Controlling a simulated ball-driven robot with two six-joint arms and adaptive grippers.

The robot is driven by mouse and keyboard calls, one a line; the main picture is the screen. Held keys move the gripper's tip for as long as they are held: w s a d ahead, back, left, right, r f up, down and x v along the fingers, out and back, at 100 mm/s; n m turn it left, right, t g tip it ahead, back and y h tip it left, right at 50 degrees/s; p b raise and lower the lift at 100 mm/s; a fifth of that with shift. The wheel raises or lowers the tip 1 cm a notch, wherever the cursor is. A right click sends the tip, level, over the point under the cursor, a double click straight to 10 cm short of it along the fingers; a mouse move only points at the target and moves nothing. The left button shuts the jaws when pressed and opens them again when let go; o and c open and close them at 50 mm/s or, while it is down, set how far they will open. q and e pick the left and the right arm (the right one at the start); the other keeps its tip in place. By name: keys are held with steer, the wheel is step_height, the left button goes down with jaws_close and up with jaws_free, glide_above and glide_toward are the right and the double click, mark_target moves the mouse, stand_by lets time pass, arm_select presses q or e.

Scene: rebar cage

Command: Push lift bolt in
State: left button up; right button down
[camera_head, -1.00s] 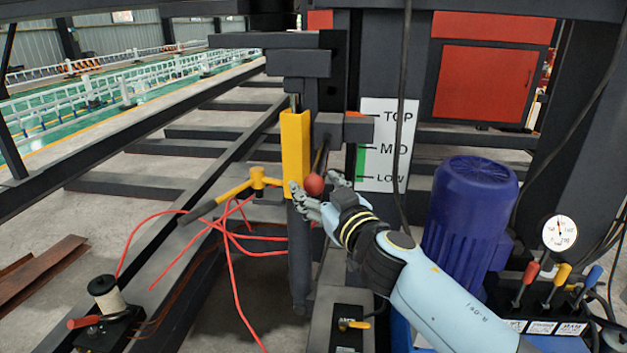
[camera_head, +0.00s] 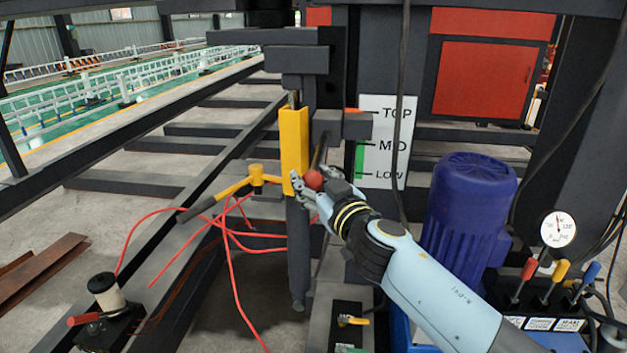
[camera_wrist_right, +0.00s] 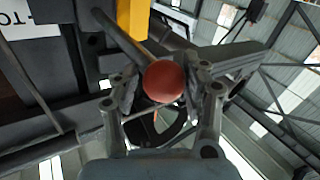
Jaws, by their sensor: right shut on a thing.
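The lift bolt shows as a dark rod with a red ball knob (camera_head: 314,180), beside a yellow upright bracket (camera_head: 294,150) in the head view. My right gripper (camera_head: 308,188) is shut on the red knob. In the right wrist view the knob (camera_wrist_right: 164,81) sits between the two fingers of the gripper (camera_wrist_right: 163,92), with the rod running up and left behind it. The rod's far end is hidden. My left gripper is not in view.
A scale plate (camera_head: 386,142) marked TOP, MID and LOW stands behind. A blue motor (camera_head: 466,225) and a lever block with a gauge (camera_head: 558,229) stand at right.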

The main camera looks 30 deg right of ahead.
mark_target(315, 164)
steer(key=shift+w+d+b, duration=0.25)
steer(key=shift+w+d, duration=0.4)
steer(key=shift+w, duration=0.3)
steer(key=shift+w+d+b, duration=0.2)
steer(key=shift+w+d, duration=0.45)
steer(key=shift+w, duration=0.3)
steer(key=shift+a, duration=0.1)
steer(key=c, duration=1.1)
jaws_free()
steer(key=shift+r, duration=0.1)
steer(key=shift+o, duration=1)
steer(key=shift+w, duration=0.1)
steer(key=shift+o, duration=0.5)
steer(key=shift+w+a, duration=0.15)
